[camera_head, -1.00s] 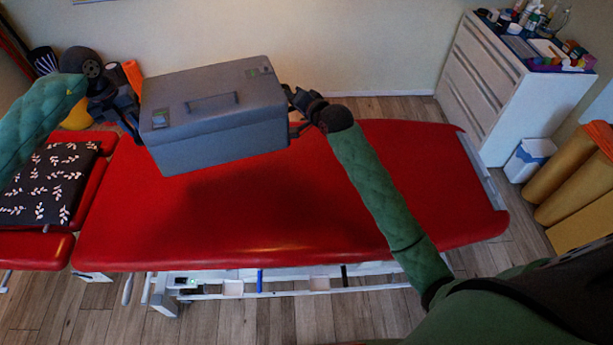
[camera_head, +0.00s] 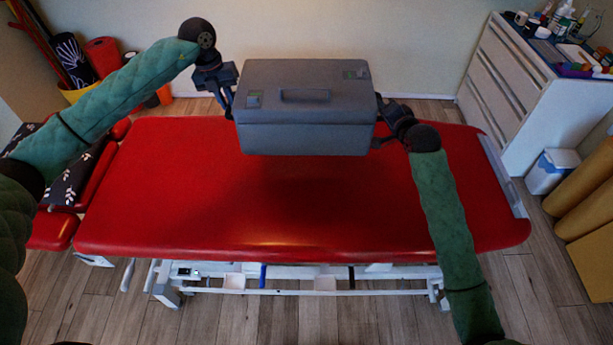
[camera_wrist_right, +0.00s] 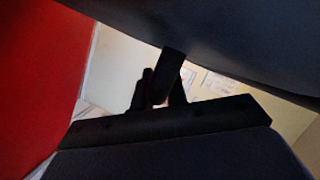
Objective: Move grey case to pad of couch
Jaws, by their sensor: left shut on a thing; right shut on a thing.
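The grey case (camera_head: 305,130) is a closed box with a handle and two latches on its lid. It hangs level above the far half of the couch's red pad (camera_head: 200,205), with a shadow on the pad below. My left gripper (camera_head: 229,103) is shut on the case's left end. My right gripper (camera_head: 380,120) is shut on its right end. In the right wrist view, a dark surface (camera_wrist_right: 240,40), probably the case, fills the top, with the red pad (camera_wrist_right: 35,80) at the left. The case's underside and the exact finger contacts are hidden.
A dark leaf-patterned cloth (camera_head: 85,180) lies on the couch's left section. A white drawer cabinet (camera_head: 535,85) with bottles on top stands at the back right, near a small white bin (camera_head: 552,172) and tan rolls (camera_head: 590,180). The pad's front half is clear.

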